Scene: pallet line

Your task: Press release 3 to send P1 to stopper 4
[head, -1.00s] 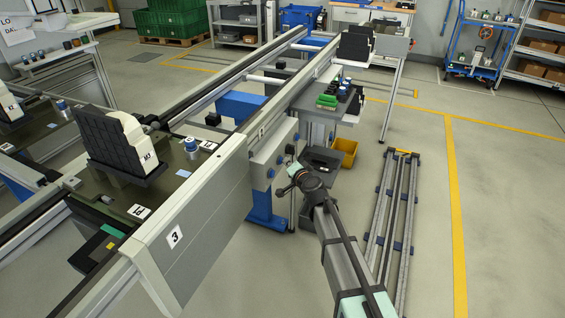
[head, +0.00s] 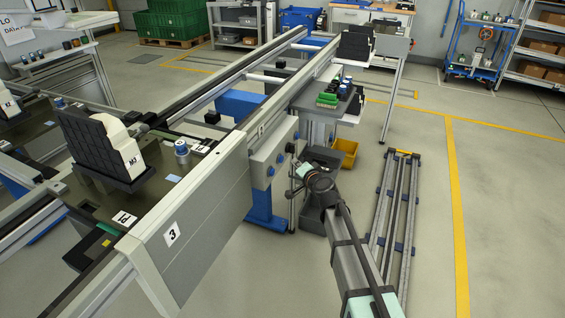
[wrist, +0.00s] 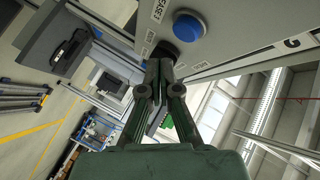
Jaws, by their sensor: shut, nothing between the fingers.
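A pallet (head: 88,195) with a dark fixture and a white part stands on the line at the left in the head view; its label (head: 124,218) seems to read P1. Blue buttons (head: 271,170) sit on grey boxes along the line's side. In the wrist view one blue button (wrist: 189,25) stands out from a light labelled panel. My gripper (wrist: 158,66) is shut and empty, its tips below and left of that button in the picture. A dark round part is partly hidden behind the tips.
The line's rail (head: 240,118) runs away to the back. A shelf with a green block (head: 327,100) and a yellow bin (head: 345,152) lie beyond my gripper. Metal profiles (head: 395,215) lie on the floor at the right.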

